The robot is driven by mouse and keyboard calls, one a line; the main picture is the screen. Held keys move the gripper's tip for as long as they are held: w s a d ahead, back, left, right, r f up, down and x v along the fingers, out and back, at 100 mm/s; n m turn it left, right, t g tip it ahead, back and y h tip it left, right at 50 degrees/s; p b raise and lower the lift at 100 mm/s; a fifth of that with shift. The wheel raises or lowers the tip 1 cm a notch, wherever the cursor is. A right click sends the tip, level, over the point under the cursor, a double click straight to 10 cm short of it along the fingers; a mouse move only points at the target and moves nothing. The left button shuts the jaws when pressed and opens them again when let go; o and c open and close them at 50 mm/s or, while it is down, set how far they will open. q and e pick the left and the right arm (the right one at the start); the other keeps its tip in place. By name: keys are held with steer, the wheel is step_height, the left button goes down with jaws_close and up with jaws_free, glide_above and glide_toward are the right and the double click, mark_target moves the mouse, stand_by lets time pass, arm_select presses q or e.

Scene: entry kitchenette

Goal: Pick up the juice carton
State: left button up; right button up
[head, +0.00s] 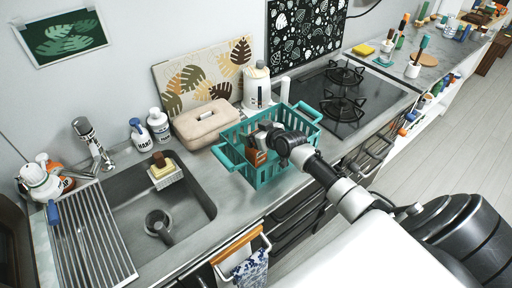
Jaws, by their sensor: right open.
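A small brown and orange box with a white mark, which looks like the juice carton (257,158), stands inside the teal basket (265,179) on the counter. My right gripper (262,139) reaches into the basket from the right and is at the top of the carton. Its jaws are open. The gripper hides part of the carton, and I cannot tell whether the fingers touch it or are around it. My left gripper is not in view.
The sink (190,205) is to the left, and the black gas hob (345,98) is to the right. Bare counter lies between sink and basket.

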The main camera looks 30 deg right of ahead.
steer(key=c, duration=1.6)
steer(key=shift+r, duration=0.1)
jaws_close()
